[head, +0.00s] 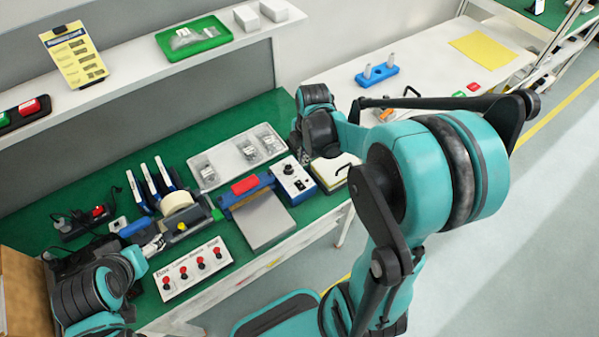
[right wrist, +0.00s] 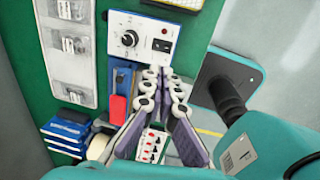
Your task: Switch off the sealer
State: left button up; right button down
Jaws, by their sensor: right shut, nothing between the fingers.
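The sealer (head: 247,188) is a blue unit with a red bar and a grey plate, on the green bench. A white-faced blue control box (head: 292,182) stands to its right; the right wrist view shows its knob (right wrist: 129,38) and a black switch with red above it (right wrist: 162,40). I cannot tell whether the switch is on. My right gripper (head: 303,160) is shut and empty, close above the box. In the right wrist view its fingertips (right wrist: 160,74) lie by the box's edge nearest the sealer; contact is unclear. My left gripper (head: 152,243) is at the lower left, its jaws unclear.
A tape dispenser (head: 178,215) and blue-white folders (head: 152,185) stand to the left. A grey tray of packets (head: 222,168) lies behind. A paper stack (head: 334,172) is right of the box.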

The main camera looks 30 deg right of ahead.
jog(key=b, duration=0.2)
send_near(298, 183)
jog(key=f+b, duration=0.1)
jog(key=f, duration=0.1)
jog(key=f+b, duration=0.1)
jog(key=f, duration=0.1)
jog(key=w+f+b, duration=0.1)
jog(key=f, duration=0.1)
jog(key=shift+f, duration=0.4)
jog(key=shift+s, duration=0.1)
jog(key=shift+w+f+b, duration=0.2)
jog(key=shift+f+b, duration=0.3)
jog(key=shift+b, duration=0.2)
jog(key=shift+s+r, duration=0.1)
jog(key=shift+r, duration=0.1)
jog(key=shift+s, duration=0.1)
